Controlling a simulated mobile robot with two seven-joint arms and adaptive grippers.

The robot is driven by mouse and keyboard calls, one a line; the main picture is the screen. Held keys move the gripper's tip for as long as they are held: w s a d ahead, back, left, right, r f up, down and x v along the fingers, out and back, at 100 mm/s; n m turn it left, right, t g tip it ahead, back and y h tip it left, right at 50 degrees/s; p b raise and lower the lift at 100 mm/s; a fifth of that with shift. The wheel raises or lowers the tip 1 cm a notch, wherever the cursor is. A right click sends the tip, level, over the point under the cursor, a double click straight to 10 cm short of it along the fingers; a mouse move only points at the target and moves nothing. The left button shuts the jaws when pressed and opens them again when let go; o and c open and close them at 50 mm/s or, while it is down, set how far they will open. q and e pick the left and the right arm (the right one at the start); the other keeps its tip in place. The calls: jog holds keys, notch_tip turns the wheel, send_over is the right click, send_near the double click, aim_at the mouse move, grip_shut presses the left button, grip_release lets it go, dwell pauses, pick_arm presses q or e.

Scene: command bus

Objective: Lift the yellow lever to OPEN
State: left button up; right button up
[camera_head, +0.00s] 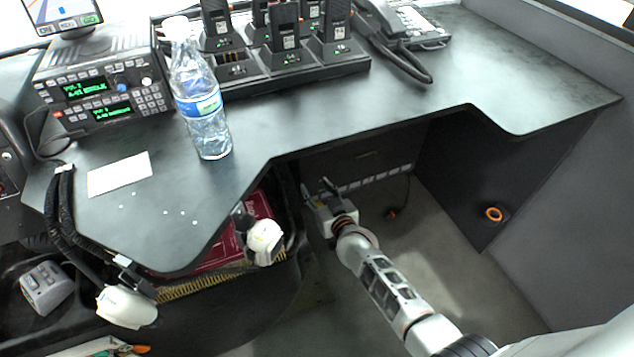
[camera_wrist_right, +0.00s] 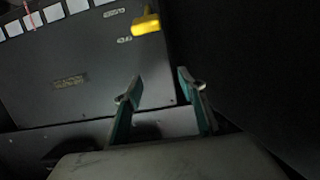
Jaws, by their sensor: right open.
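The yellow lever (camera_wrist_right: 146,24) shows near the top of the right wrist view, at the upper right of a dark panel (camera_wrist_right: 75,70). It sticks out roughly sideways beside small labels that I cannot read. My right gripper (camera_wrist_right: 158,88) is open and empty, its two fingers below the lever in that picture and apart from it. In the head view my right gripper (camera_head: 318,188) is under the desk, in front of the panel with a row of white labels. The lever cannot be made out in the head view. My left gripper is not in view.
The black desk (camera_head: 400,105) overhangs the space where my right arm reaches. A water bottle (camera_head: 200,95), a radio unit (camera_head: 105,95), a charger rack (camera_head: 290,75) and a phone (camera_head: 410,25) stand on it. A dark side wall with an orange ring (camera_head: 493,214) is at right.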

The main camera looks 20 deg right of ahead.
jog(key=shift+r, duration=1.4)
